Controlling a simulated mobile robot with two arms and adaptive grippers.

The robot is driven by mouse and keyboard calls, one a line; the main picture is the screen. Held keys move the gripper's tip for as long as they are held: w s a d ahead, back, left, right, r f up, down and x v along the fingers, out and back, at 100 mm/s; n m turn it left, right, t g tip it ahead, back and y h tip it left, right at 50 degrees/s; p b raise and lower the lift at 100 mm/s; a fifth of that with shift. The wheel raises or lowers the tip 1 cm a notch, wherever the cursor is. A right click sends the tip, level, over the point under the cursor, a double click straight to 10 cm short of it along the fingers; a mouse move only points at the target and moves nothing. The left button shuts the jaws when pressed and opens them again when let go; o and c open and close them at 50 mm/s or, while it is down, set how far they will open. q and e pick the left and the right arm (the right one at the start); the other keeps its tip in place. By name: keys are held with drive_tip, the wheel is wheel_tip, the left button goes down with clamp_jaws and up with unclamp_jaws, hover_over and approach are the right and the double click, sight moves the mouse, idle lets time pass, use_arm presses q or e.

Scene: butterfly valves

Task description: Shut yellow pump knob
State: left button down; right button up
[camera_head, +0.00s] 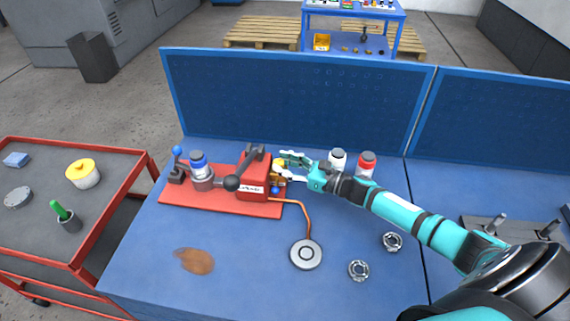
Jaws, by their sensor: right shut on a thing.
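The yellow pump knob (279,163) shows at the right end of the red pump body (252,178), partly hidden by my right gripper. My right gripper (288,164) comes in from the right and is shut on the yellow knob, its fingers around it. The pump sits on a red base plate (225,208) on the blue bench. A small blue part (275,190) is just below the gripper. My left gripper is not in view.
White-capped (338,158) and red-capped (367,163) bottles stand behind my right arm. A copper pipe reaches a round disc (306,254).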

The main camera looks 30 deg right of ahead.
clamp_jaws()
drive_tip(key=shift+s+a+m+t+h, duration=0.2)
drive_tip(key=shift+m+t+h, duration=0.15)
drive_tip(key=shift+h, duration=0.25)
drive_tip(key=m+t+h, duration=0.1)
drive_tip(key=m+h, duration=0.1)
drive_tip(key=h, duration=0.1)
drive_tip(key=shift+a+m+t+h, duration=0.2)
drive_tip(key=shift+m+t+h, duration=0.1)
drive_tip(key=shift+m+t, duration=0.05)
drive_tip(key=shift+m+h, duration=0.5)
drive_tip(key=shift+h, duration=0.3)
drive_tip(key=o, duration=0.8)
unclamp_jaws()
drive_tip(key=shift+o, duration=0.2)
drive_tip(key=shift+d, duration=0.1)
drive_tip(key=v, duration=0.8)
